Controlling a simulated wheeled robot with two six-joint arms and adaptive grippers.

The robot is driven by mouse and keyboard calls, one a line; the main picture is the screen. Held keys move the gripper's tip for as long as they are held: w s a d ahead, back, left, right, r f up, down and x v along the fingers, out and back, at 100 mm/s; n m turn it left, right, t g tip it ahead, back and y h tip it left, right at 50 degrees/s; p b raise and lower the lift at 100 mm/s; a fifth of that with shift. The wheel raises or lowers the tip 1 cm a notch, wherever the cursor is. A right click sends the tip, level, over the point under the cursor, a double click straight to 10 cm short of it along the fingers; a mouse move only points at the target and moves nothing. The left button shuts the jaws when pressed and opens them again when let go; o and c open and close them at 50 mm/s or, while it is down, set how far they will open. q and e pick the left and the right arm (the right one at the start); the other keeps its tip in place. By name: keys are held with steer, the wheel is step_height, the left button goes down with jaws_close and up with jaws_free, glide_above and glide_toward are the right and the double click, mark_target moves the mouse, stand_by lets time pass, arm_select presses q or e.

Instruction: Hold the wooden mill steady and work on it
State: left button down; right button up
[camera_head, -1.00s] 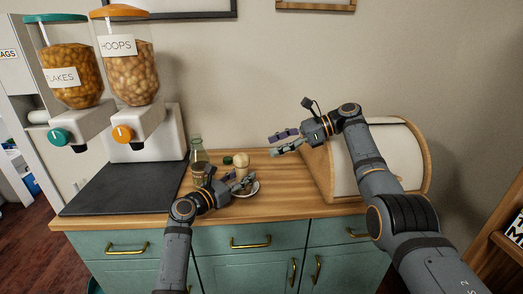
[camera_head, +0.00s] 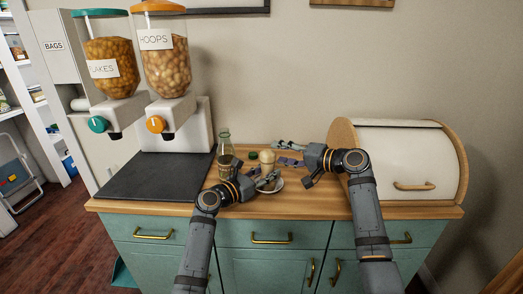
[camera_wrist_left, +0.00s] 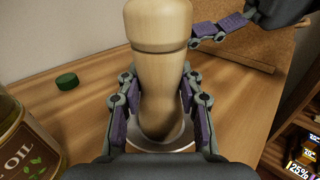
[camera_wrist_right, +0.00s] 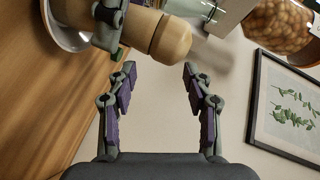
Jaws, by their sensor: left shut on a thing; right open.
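The pale wooden mill (camera_head: 267,168) stands on a small white plate (camera_head: 279,187) on the counter. It also fills the upper middle of the left wrist view (camera_wrist_left: 160,35). My left gripper (camera_wrist_left: 160,95) is shut on its lower body, a finger on each side. My right gripper (camera_head: 290,152) is open and empty, just right of the mill's top. The left gripper's fingers hide part of the mill there.
A glass oil bottle (camera_head: 225,149) stands left of the mill, with a green cap (camera_head: 253,155) on the counter between them. A bread box (camera_head: 400,150) stands at the right. Cereal dispensers (camera_head: 180,122) and a dark mat (camera_head: 158,177) take the left side.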

mark_target(273, 158)
steer(key=s+n+t, duration=0.1)
steer(key=s+n, duration=0.1)
steer(key=n, duration=0.1)
steer(key=s+n+t+h, duration=0.1)
steer(key=s+n+t, duration=0.1)
steer(key=n, duration=0.1)
steer(key=s+n+t, duration=0.1)
steer(key=s+n, duration=0.1)
steer(key=n, duration=0.2)
steer(key=shift+s+d+f, duration=0.1)
steer(key=shift+s+d, duration=0.05)
steer(key=shift+s, duration=0.05)
steer(key=shift+s+d+n+t, duration=0.1)
steer(key=shift+s+n+t, duration=0.2)
steer(key=shift+n+t, duration=0.15)
steer(key=x, duration=1.2)
steer(key=shift+f, duration=0.15)
steer(key=c, duration=1)
steer(key=shift+d, duration=0.1)
jaws_close()
